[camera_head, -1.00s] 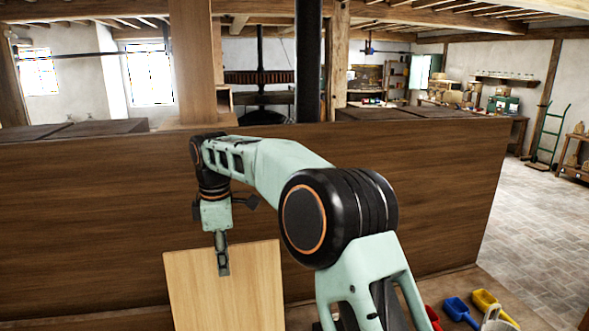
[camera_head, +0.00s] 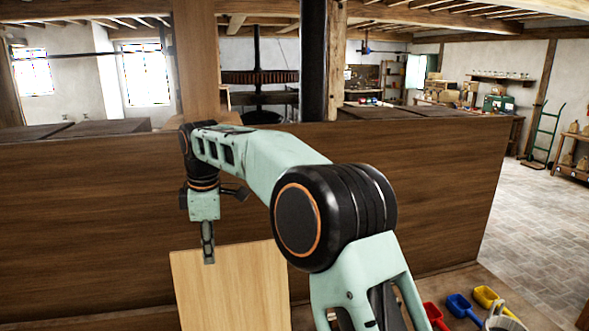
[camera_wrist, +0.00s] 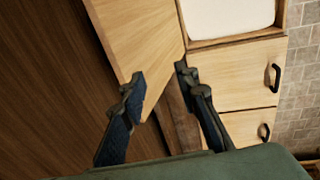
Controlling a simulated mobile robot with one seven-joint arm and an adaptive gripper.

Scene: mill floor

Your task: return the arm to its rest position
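My gripper (camera_head: 208,256) hangs pointing down from my bent arm, near the top left part of a light wooden panel (camera_head: 232,295) in the head view. In the wrist view my gripper (camera_wrist: 160,76) has its two dark fingers apart, with nothing held between them. The light panel (camera_wrist: 135,35) lies beyond the fingers there, and the left fingertip overlaps its edge. I cannot tell the exact distance between the fingers and the panel.
A long dark wooden partition (camera_head: 90,230) stands close behind my arm. Red (camera_head: 436,316), blue (camera_head: 463,307) and yellow (camera_head: 487,296) scoops lie at the lower right. The wrist view shows cabinet drawers (camera_wrist: 235,75) with black handles. Paved floor (camera_head: 530,220) is open at right.

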